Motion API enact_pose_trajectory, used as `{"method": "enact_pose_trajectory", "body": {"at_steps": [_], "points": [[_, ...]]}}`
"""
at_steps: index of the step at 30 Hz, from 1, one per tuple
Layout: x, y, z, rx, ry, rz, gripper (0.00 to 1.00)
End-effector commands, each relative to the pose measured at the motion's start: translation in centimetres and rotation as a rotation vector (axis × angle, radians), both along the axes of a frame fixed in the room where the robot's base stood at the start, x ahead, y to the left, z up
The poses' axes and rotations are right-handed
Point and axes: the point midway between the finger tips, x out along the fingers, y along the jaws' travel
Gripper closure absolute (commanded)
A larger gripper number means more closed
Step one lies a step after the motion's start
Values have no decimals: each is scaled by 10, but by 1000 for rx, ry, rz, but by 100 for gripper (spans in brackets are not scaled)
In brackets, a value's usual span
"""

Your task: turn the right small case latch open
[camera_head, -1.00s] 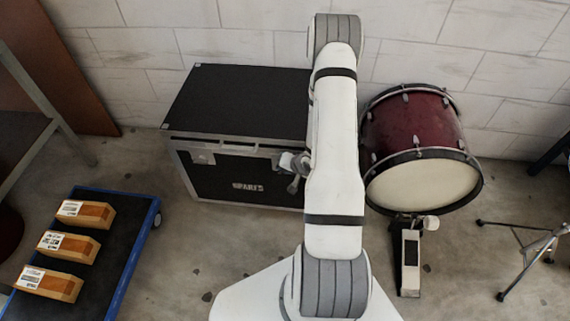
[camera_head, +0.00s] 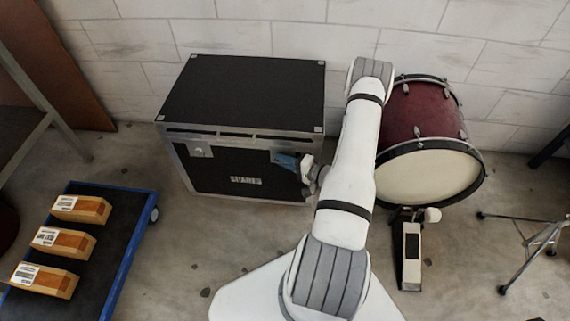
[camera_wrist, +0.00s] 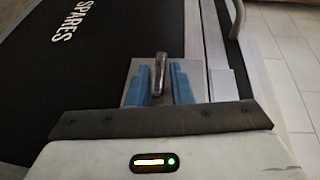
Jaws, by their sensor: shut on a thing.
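The black case (camera_head: 240,95) marked SPARES stands on the floor against the wall, with metal edges and its front towards me. My gripper (camera_head: 286,161) is at the right end of the case front, just below the lid seam. In the wrist view my gripper's blue fingers (camera_wrist: 158,88) are shut on the right latch (camera_wrist: 158,72), a small metal handle on a plate. The handle points roughly along the fingers in that view. The fingers hide part of the latch. The left latch (camera_head: 200,151) shows on the case front, untouched.
A maroon bass drum (camera_head: 425,150) with a pedal (camera_head: 411,255) stands to the right of my arm. A metal stand (camera_head: 530,245) is farther right. A blue-edged trolley (camera_head: 125,255) carries several boxes at left. Bare floor lies before the case.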

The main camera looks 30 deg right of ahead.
Motion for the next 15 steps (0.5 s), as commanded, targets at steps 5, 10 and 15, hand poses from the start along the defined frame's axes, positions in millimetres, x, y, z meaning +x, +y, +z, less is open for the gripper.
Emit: {"method": "enact_pose_trajectory", "body": {"at_steps": [5,10,15], "points": [[-1,1,-5,71,-43,3,100],[-2,2,-4,110,-67,3,100],[-2,2,-3,126,-77,4,100]]}}
